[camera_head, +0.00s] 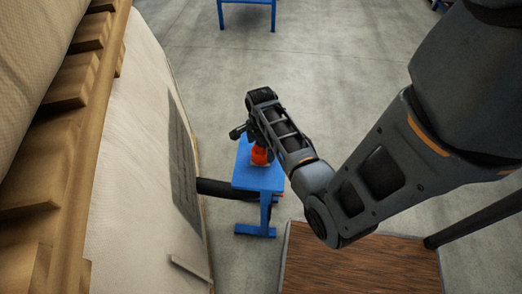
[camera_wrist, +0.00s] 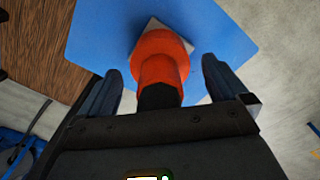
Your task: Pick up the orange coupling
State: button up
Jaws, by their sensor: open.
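The orange coupling (camera_head: 260,156) stands on a small blue stand (camera_head: 258,179), partly hidden by my arm in the head view. In the wrist view the orange coupling (camera_wrist: 160,62) shows large, with a black hexagonal end (camera_wrist: 159,96) towards me and its far end on a pale square patch on the blue top (camera_wrist: 215,30). My gripper (camera_wrist: 162,85) is open. Its two dark fingers lie to the left and right of the coupling, with a visible gap on each side. In the head view the fingers are hard to make out.
A large pale curved panel (camera_head: 140,150) with wooden ribs (camera_head: 75,100) stands close on the left. A dark pipe (camera_head: 220,188) runs from it behind the stand. A brown wooden surface (camera_head: 350,270) lies in front. Another blue stand (camera_head: 247,3) is far back; open grey floor lies between.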

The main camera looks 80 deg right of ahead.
jog(key=shift+f, duration=0.1)
jog(key=shift+c, duration=0.3)
jog(key=c, duration=1.1)
jog(key=shift+c, duration=0.2)
